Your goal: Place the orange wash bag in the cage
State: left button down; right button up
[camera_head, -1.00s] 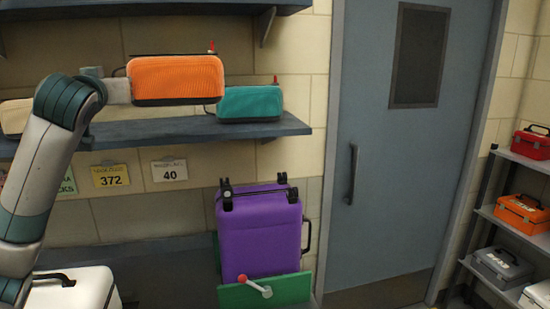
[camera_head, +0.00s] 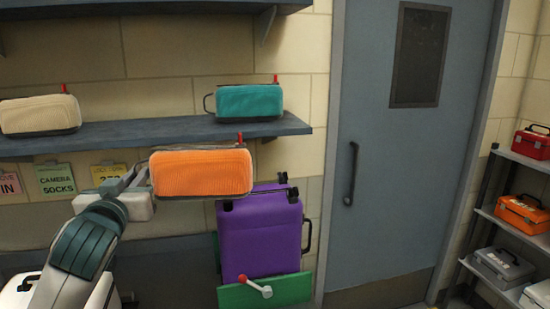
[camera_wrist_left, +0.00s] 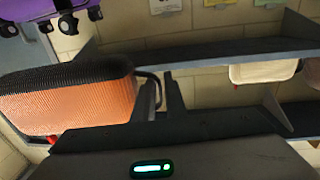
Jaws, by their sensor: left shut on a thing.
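The orange wash bag (camera_head: 201,172) has a ribbed orange body, dark trim and a red tab on top. My left gripper (camera_head: 142,180) is at its left end, shut on it, and holds it in the air below the shelf board, overlapping the top of the purple suitcase in the head view. In the left wrist view the wash bag (camera_wrist_left: 68,105) extends to the left from the dark fingers (camera_wrist_left: 162,97), with its side loop at them. I cannot make out a cage in either view. My right gripper is not in view.
A teal bag (camera_head: 249,101) and a cream bag (camera_head: 40,115) lie on the wall shelf (camera_head: 150,132). A purple suitcase (camera_head: 260,235) stands behind a green panel (camera_head: 290,289) with a red-knobbed lever. A grey door (camera_head: 400,170) and a rack of cases (camera_head: 526,212) are at right.

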pick_arm(q)
jog(key=s+d+f+h, duration=0.1)
jog(key=s+d+f, duration=0.2)
jog(key=f, duration=0.6)
jog(key=s+d+f+m+b, duration=0.1)
jog(key=s+d+f, duration=0.2)
jog(key=f, duration=0.6)
jog(key=s+d+f+h+b, duration=0.1)
jog(key=s+d+f, duration=0.2)
jog(key=s+f, duration=0.3)
notch_tip(320, 180, down, 4)
jog(key=shift+r+m+h, duration=0.2)
jog(key=shift+m+h, duration=0.1)
jog(key=s+f, duration=0.3)
jog(key=s, duration=0.6)
jog(key=shift+s+f, duration=0.25)
jog(key=shift+d, duration=0.1)
dwell(1.5)
jog(key=w+d+r+m+g+h, duration=0.2)
jog(key=w+d+m+g+h, duration=0.2)
jog(key=d+m+h, duration=0.2)
jog(key=w+d+r+m+g+h, duration=0.2)
jog(key=w+d+m+g+h, duration=0.3)
jog(key=d+h, duration=0.5)
jog(key=shift+w+d+m+g, duration=0.15)
jog(key=shift+d+m+g, duration=0.15)
jog(key=shift+d+m, duration=0.65)
